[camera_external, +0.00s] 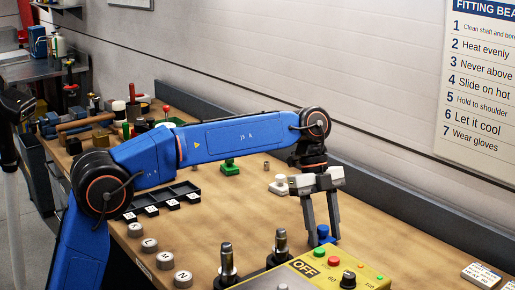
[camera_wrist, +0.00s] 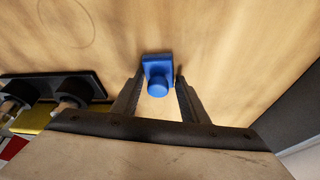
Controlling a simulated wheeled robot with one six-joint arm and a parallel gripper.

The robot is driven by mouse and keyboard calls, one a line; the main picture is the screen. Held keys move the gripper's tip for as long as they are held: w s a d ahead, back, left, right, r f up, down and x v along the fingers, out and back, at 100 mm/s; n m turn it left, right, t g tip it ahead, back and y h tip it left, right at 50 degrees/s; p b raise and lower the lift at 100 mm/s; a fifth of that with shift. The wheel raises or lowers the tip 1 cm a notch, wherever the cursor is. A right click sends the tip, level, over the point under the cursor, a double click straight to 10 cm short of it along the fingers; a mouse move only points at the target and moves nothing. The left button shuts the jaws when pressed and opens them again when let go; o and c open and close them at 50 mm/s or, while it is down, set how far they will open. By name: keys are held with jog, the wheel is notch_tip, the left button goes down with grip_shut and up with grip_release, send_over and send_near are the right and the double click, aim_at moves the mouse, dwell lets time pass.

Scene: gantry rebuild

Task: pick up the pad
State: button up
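A blue pad (camera_external: 322,232) with a square base and a round knob on top stands on the wooden bench. In the wrist view the blue pad (camera_wrist: 158,72) lies between and slightly beyond my finger ends. My gripper (camera_external: 324,238) points down over it, with one finger on each side. In the wrist view my gripper (camera_wrist: 160,84) is open, with gaps beside the knob; the right finger is close to the pad's edge. I cannot tell whether either finger touches it.
A yellow control box (camera_external: 310,269) and dark posts (camera_external: 281,246) stand just in front of my gripper. A white knobbed piece (camera_external: 279,185) and a green one (camera_external: 230,168) sit behind. A black tray (camera_external: 163,201) lies left.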

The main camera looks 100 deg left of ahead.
aim_at(324, 226)
jog(key=c, duration=0.5)
notch_tip(324, 226, up, 10)
dwell(0.5)
